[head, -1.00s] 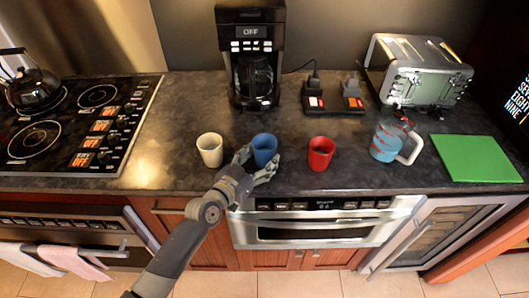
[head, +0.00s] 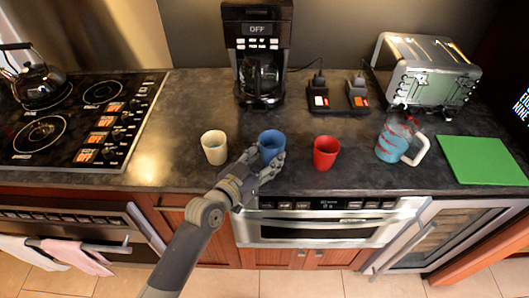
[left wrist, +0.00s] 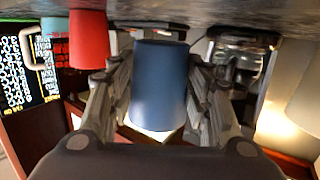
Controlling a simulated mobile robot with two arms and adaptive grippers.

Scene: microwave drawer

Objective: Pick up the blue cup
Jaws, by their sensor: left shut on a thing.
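The blue cup (head: 271,143) stands near the front of the dark counter, between the white cup and the red cup. My left gripper (head: 262,164) reaches it from the front, with its fingers shut around the cup's sides. In the left wrist view the blue cup (left wrist: 158,86) fills the middle, with a finger of my left gripper (left wrist: 160,95) on each side of it. That view shows the counter at the top. I cannot tell whether the cup's base is clear of the counter. My right gripper is not in view.
The white cup (head: 214,147) stands close on the left and the red cup (head: 326,152) on the right. A coffee maker (head: 260,50) stands behind. The microwave drawer (head: 325,226) is below the counter edge.

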